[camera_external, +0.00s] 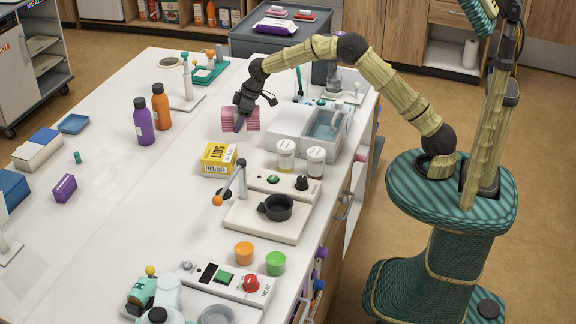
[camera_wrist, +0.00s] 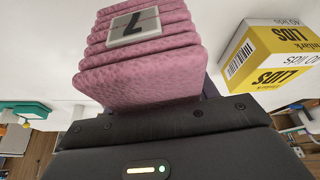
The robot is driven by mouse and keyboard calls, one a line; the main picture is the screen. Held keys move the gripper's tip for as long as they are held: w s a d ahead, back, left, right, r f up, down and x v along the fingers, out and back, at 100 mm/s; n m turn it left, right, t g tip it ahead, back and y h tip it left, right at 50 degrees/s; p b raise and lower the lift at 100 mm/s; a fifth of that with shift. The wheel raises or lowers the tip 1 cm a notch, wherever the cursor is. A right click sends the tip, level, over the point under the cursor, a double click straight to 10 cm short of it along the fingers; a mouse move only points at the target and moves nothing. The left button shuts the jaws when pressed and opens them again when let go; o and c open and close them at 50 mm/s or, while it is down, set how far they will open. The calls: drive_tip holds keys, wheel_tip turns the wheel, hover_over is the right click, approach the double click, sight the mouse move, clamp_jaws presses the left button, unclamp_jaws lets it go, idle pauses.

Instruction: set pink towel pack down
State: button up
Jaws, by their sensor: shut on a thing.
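The pink towel pack (camera_external: 254,118) is a stack of folded pink layers. In the wrist view the pink towel pack (camera_wrist: 145,70) fills the upper middle, with a white label marked with a dark 7 on it. My gripper (camera_external: 240,122) is shut on the pack; its fingertips are mostly hidden by the pack in the wrist view. The pack is over the white counter (camera_external: 110,240), behind the yellow box. I cannot tell whether it touches the counter.
A yellow LIDS box (camera_external: 218,158) stands close in front of the pack; it also shows in the wrist view (camera_wrist: 265,55). A white bin with a grey basin (camera_external: 325,127) is to the right. Orange (camera_external: 161,106) and purple (camera_external: 143,122) bottles stand left. The counter's left middle is mostly clear.

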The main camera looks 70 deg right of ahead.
sight(240, 140)
drive_tip(key=shift+f, duration=2.45)
drive_tip(key=shift+f, duration=0.15)
drive_tip(key=o, duration=1.1)
drive_tip(key=v, duration=1.1)
drive_tip(key=shift+w, duration=0.1)
drive_tip(key=shift+s+r, duration=0.25)
drive_tip(key=shift+r, duration=0.35)
